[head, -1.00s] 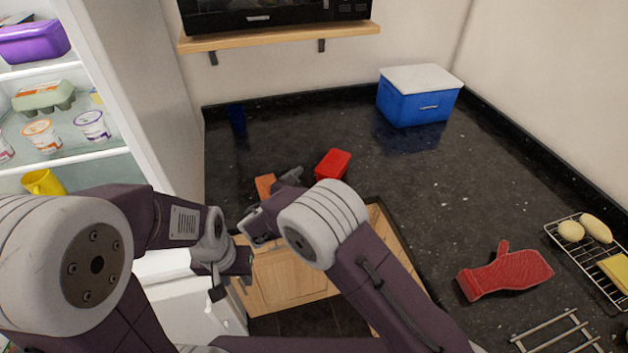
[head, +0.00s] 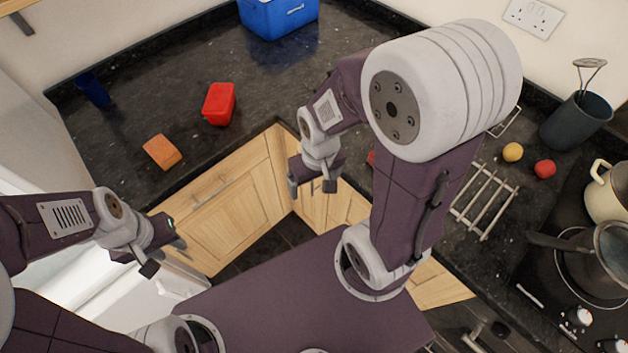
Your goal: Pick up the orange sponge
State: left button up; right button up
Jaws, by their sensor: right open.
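The orange sponge (head: 162,152) lies on the dark granite counter at the left, near its front edge, in full view. My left gripper (head: 165,256) is below and in front of the sponge, off the counter, apart from it; its fingers look spread with nothing between them. My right gripper (head: 311,187) hangs in front of the counter's inner corner, to the right of the sponge and well apart from it. It is open and empty.
A red lidded box (head: 219,104) sits right of the sponge, a dark blue cup (head: 94,90) behind it to the left. A blue cooler (head: 278,15) stands at the back. On the right are a metal rack (head: 484,200) and a hob with pans (head: 598,262). Counter around the sponge is clear.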

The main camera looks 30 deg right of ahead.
aim_at(166, 155)
jog(key=u, duration=1.1)
jog(key=j+z, duration=0.3)
jog(key=j, duration=0.15)
jog(key=j+z, duration=0.35)
jog(key=j, duration=0.1)
